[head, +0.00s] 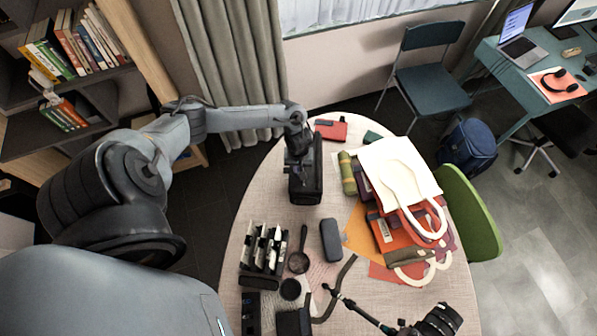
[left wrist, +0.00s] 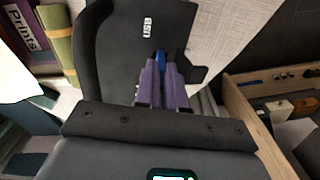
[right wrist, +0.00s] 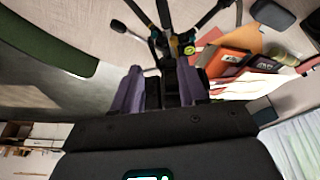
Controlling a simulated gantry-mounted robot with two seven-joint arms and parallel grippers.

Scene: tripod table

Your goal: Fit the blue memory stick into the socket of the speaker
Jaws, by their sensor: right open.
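The speaker (head: 306,190) is a dark box standing at the table's left back, and it fills the upper middle of the left wrist view (left wrist: 105,60), with a white "USB" mark on its face. My left gripper (head: 299,152) is over the speaker, and its purple fingers (left wrist: 161,75) are close together at the face below the mark. They are shut on the blue memory stick (left wrist: 161,58), of which only a small part shows. The socket is hidden, and I cannot tell whether the stick is in it. My right gripper (right wrist: 162,92) is open, seen only in its wrist view.
A white tote bag (head: 395,165) lies over books at the right. A green roll (head: 347,172) lies beside the speaker. A black rack (head: 263,248), magnifier (head: 299,262) and dark case (head: 331,239) lie in front.

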